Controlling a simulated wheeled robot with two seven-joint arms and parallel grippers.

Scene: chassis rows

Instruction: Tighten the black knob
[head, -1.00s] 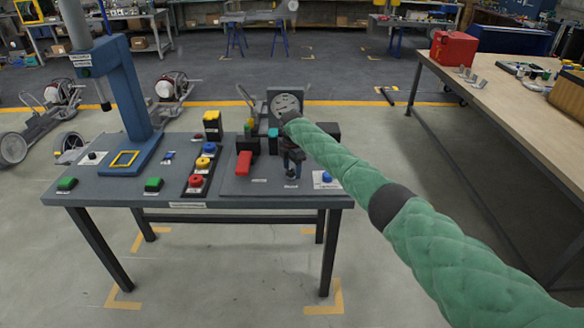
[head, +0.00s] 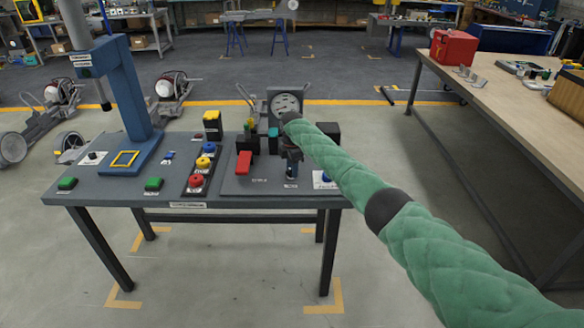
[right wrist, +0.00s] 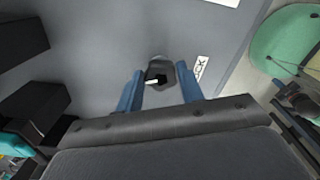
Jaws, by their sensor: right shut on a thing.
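The black knob (right wrist: 160,72) is seen from above in the right wrist view, on the grey plate of the bench, with a white label beside it. A small white mark shows on its top. My right gripper (right wrist: 159,88) has its two blue fingers on either side of the knob and is shut on it. In the head view, my right gripper (head: 291,168) points down over the plate at the bench's right side, and the knob is largely hidden there. My left gripper is not in view.
A red lever (head: 243,164) and a dial gauge (head: 285,104) stand close by on the plate. A blue button (head: 325,178) is to the right. Coloured buttons (head: 203,162) and a blue press (head: 125,95) are to the left. A wooden table (head: 510,95) stands at right.

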